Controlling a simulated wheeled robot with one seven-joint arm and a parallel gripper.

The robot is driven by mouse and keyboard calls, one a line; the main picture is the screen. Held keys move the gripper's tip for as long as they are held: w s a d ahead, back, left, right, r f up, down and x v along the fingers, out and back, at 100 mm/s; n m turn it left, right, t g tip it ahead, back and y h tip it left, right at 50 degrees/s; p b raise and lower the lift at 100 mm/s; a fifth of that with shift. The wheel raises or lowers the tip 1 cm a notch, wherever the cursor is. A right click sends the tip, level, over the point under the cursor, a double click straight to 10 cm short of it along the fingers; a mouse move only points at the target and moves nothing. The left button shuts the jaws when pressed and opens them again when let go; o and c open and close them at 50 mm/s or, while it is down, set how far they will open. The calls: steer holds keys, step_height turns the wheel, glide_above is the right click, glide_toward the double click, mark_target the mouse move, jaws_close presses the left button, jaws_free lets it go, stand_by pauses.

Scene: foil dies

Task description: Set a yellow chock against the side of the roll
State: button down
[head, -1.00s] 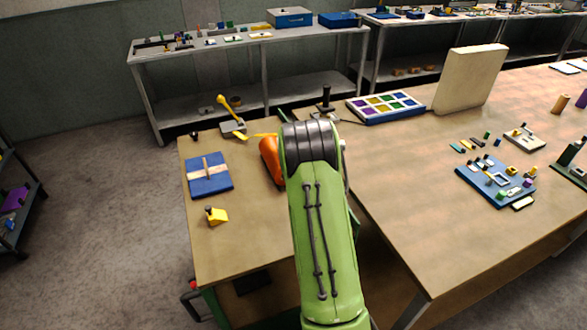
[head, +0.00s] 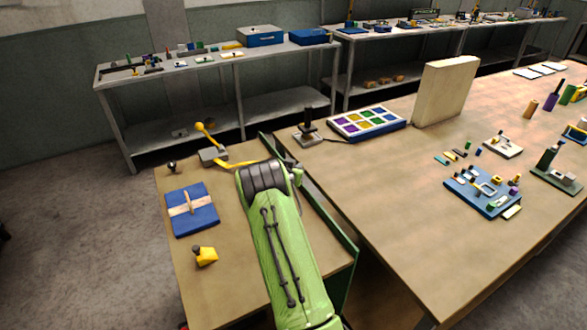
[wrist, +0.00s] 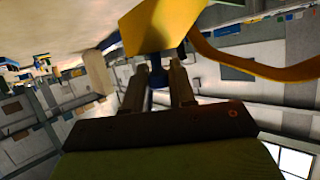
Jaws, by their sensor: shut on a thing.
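In the wrist view my gripper (wrist: 158,78) is shut on the dark knob of a yellow chock (wrist: 165,28). The chock fills the top middle of that view, beyond the fingers. In the head view my green arm covers the gripper and the held chock. A second yellow chock (head: 207,256) with a dark knob stands on the near-left table, below a blue board. I cannot make out the roll in either view now; an orange rounded thing, perhaps the roll, showed earlier where my arm now covers the table.
The blue board (head: 192,209) with a pale strip lies at left. A grey device (head: 212,154) with a yellow lever stands behind it. A yellow bar (head: 238,164) lies beside my wrist and curves across the wrist view (wrist: 262,68). Front-left tabletop is mostly clear.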

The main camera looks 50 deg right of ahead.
steer(key=shift+f+b, duration=0.35)
steer(key=shift+b, duration=0.1)
steer(key=shift+f+b, duration=0.35)
steer(key=shift+b, duration=0.25)
steer(key=c, duration=0.9)
jaws_free()
steer(key=shift+r, duration=0.1)
steer(key=shift+c, duration=0.2)
